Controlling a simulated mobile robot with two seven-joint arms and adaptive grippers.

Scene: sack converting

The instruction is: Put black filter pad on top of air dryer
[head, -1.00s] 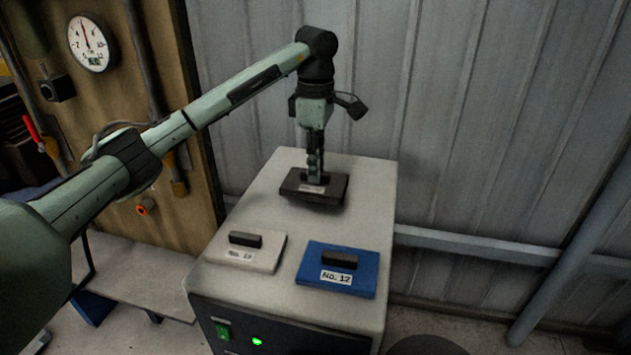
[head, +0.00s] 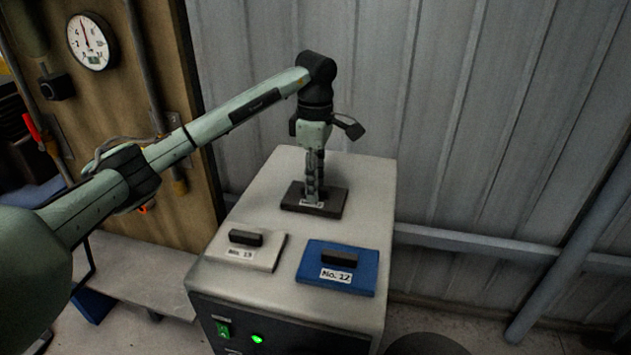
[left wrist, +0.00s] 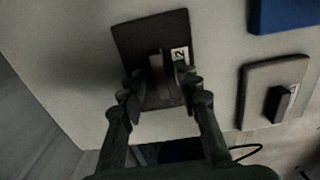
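The black filter pad (head: 332,205) lies flat on the far part of the air dryer's (head: 375,235) pale top. It has a raised handle and a small white label. In the left wrist view the black pad (left wrist: 138,39) shows its handle between the fingers. My left gripper (head: 313,190) points down over the pad. In the left wrist view its fingers (left wrist: 158,88) are spread on either side of the handle, with gaps showing. My right gripper is not in view.
A pale pad labelled No. 13 (head: 267,255) and a blue pad labelled No. 12 (head: 315,262) lie on the dryer's near part. A corrugated metal wall (head: 480,120) stands behind. A wooden board with a gauge (head: 88,42) is at left.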

